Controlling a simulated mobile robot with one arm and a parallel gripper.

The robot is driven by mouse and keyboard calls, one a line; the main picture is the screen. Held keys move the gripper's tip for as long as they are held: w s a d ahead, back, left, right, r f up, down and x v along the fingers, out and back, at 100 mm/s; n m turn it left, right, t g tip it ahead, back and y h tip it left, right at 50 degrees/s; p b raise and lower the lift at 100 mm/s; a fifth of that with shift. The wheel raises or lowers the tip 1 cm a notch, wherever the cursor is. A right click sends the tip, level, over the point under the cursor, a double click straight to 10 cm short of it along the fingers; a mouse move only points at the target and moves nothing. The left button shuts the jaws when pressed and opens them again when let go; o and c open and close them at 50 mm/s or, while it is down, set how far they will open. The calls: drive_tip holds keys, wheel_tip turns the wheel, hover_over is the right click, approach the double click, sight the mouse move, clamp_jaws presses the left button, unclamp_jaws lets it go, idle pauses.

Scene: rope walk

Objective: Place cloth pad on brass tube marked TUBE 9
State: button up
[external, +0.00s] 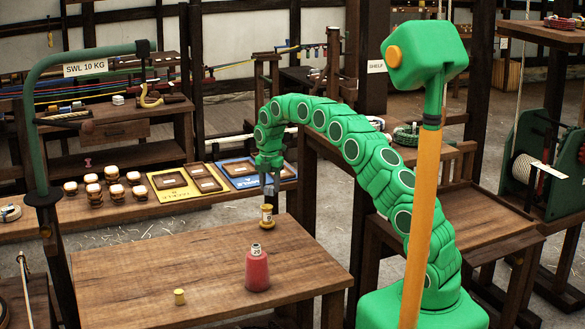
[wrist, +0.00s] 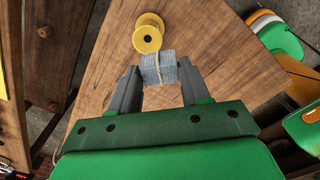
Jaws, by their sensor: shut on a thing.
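In the external view, my gripper (external: 268,191) hangs above a yellow piece with a pale label and dark base (external: 267,217), towards the table's far side. No TUBE 9 marking can be read.
A red bottle (external: 257,270) stands on the wooden table (external: 135,275), in front of the labelled piece. A green post with a hook (external: 45,160) rises at the left. A bench behind holds white-topped pots (external: 93,193) and yellow and blue trays. The table's left part is mostly clear.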

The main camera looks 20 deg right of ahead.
sight(266, 188)
drive_tip(key=shift+w+a+f, duration=0.15)
drive_tip(key=shift+w+f, duration=0.4)
drive_tip(key=shift+f, duration=0.15)
drive_tip(key=shift+w+a+f, duration=0.1)
drive_tip(key=shift+w+f, duration=0.45)
drive_tip(key=shift+f, duration=1.55)
drive_tip(key=shift+f, duration=0.1)
drive_tip(key=o, duration=1)
wheel_tip(266, 188, up, 12)
